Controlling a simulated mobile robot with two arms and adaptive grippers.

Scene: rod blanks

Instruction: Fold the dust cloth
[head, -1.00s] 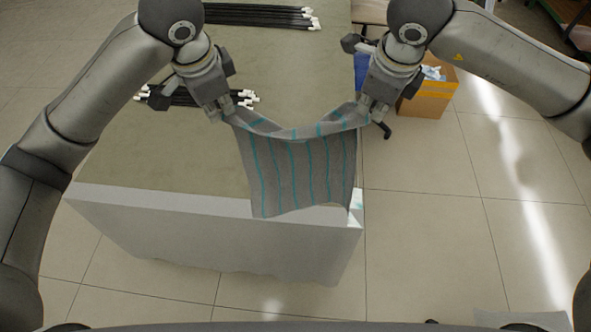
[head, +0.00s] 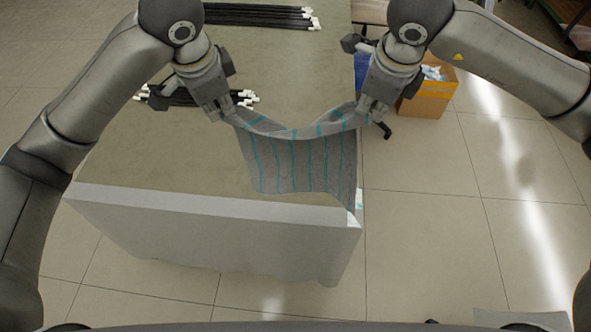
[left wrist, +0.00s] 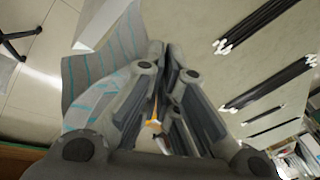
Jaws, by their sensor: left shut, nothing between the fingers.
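The dust cloth (head: 295,165), grey with teal stripes, spans between my two grippers over the table's right part. Its top edge sags in a fold and its lower part hangs down near the table's front edge. My left gripper (head: 222,112) is shut at the cloth's upper left corner; I see no cloth between its fingers. My right gripper (head: 369,112) appears shut on the upper right corner, its fingertips partly hidden. In the left wrist view the cloth (left wrist: 90,78) shows left of and behind the close fingers (left wrist: 165,52).
Black rods with white ends (head: 262,15) lie at the table's back, and more (head: 180,97) lie behind my left gripper. The table (head: 150,160) is clear at front left. A cardboard box (head: 428,95) stands on the floor to the right.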

